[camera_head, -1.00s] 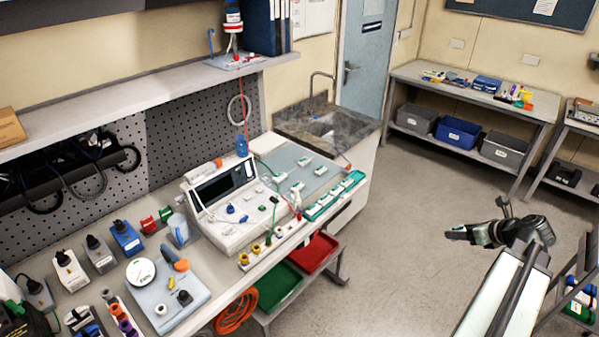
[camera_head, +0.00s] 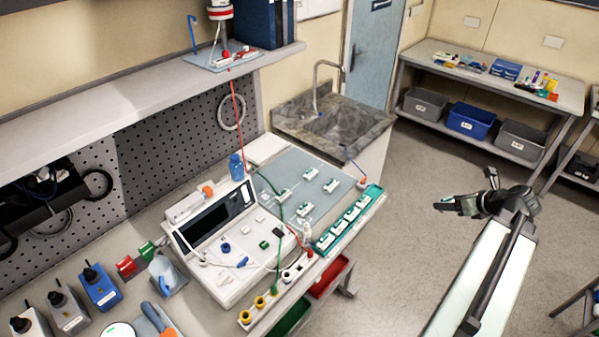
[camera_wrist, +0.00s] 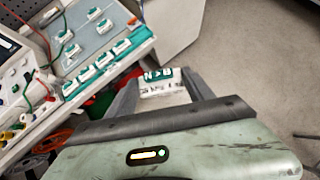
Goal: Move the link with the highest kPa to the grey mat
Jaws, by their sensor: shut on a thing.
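My gripper (camera_head: 447,206) is shut on a small white and green link (camera_wrist: 162,84). The gripper is in the air over open floor, right of the bench. A grey mat (camera_head: 283,164) lies on the bench, with several white and green links on it, one being a link (camera_head: 332,185) near its right side. A green rack (camera_head: 374,193) along the mat's front edge holds several similar links (camera_head: 351,214). Their readings are too small to tell.
A white pump console (camera_head: 228,270) with a dark screen and cables stands left of the mat. A sink (camera_head: 335,122) is beyond the mat. Red (camera_head: 329,277) and green trays are under the bench's front.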

